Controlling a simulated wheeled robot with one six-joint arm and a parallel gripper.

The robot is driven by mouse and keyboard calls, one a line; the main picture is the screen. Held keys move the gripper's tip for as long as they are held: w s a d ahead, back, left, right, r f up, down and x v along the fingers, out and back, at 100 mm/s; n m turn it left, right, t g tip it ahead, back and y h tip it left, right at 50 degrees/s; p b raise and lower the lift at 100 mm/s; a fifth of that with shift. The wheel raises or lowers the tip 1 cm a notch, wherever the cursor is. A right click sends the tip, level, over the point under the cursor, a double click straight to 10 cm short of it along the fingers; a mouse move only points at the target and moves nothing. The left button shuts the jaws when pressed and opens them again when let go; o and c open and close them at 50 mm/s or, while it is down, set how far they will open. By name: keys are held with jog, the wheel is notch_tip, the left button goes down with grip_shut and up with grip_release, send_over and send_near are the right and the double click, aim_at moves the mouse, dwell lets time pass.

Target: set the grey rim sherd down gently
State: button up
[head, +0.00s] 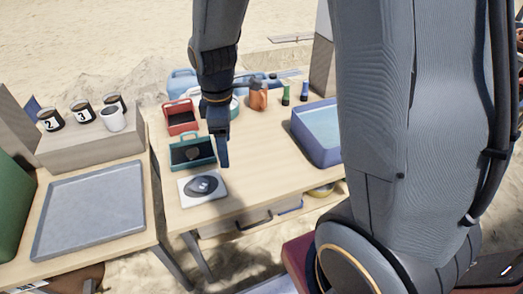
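My gripper (222,152) points down over the near part of the wooden table, just right of a green tray (178,165). Its fingers are seen edge-on, so I cannot tell whether they are apart or grip anything. A white square pad (216,199) lies just below and left of the fingertips. A dark rounded plate or piece (203,188) rests on it, with a small grey patch on top that may be the rim sherd. A brownish piece (193,153) lies in the green tray. I cannot tell for sure which piece is the grey rim sherd.
A red tray (181,118) stands behind the green one. On the left table are an empty grey tray (90,212) and several numbered cups on a box.

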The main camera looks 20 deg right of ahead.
jog(key=s+d+r+m, duration=0.3)
jog(key=s+d+m, duration=0.4)
jog(key=m, duration=0.7)
jog(key=shift+s, duration=1.2)
